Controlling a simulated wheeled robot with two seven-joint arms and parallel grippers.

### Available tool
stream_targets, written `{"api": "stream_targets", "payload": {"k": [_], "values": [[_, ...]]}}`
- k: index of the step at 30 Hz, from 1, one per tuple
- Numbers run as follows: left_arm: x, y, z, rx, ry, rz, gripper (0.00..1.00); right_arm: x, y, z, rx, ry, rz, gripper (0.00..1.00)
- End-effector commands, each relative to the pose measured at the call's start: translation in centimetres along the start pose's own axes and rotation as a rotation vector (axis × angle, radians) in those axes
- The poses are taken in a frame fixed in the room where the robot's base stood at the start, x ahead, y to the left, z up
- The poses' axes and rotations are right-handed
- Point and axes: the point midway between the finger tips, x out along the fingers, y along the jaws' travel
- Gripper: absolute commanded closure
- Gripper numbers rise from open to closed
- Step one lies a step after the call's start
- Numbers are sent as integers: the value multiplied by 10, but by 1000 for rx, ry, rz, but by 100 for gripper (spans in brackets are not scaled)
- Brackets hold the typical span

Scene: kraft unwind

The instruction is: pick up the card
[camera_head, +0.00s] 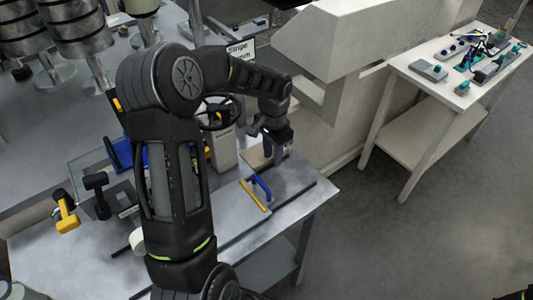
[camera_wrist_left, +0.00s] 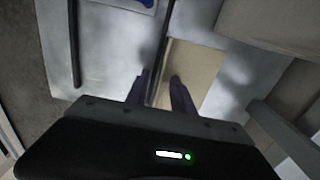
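A flat tan card-like piece (camera_head: 256,157) lies on the grey table, close to the wall of the pale machine. It also shows in the left wrist view (camera_wrist_left: 197,68), with a dark strip along its left edge. My left gripper (camera_head: 279,157) points down over this piece. In the left wrist view its two fingers (camera_wrist_left: 160,92) are apart, one on each side of the dark strip. I cannot tell whether the fingertips touch anything. A white sign (camera_head: 240,50) with printed text stands behind my arm. My right gripper is not in view.
A blue-handled tool (camera_head: 261,187) and a yellow strip (camera_head: 252,196) lie in front of the gripper. A beige box (camera_head: 222,148) stands to its left. The pale machine (camera_head: 345,110) bounds the right side. A white side table (camera_head: 440,85) with small devices stands farther off.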

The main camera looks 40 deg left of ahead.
Motion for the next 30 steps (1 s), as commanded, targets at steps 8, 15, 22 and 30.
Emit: {"api": "stream_targets", "payload": {"k": [8, 15, 22, 30], "values": [[0, 0, 0, 0, 0, 0, 74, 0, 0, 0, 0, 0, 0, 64], [0, 0, 0, 0, 0, 0, 94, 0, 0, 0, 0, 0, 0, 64], [0, 0, 0, 0, 0, 0, 100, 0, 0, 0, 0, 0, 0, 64], [0, 0, 0, 0, 0, 0, 100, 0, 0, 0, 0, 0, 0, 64]]}}
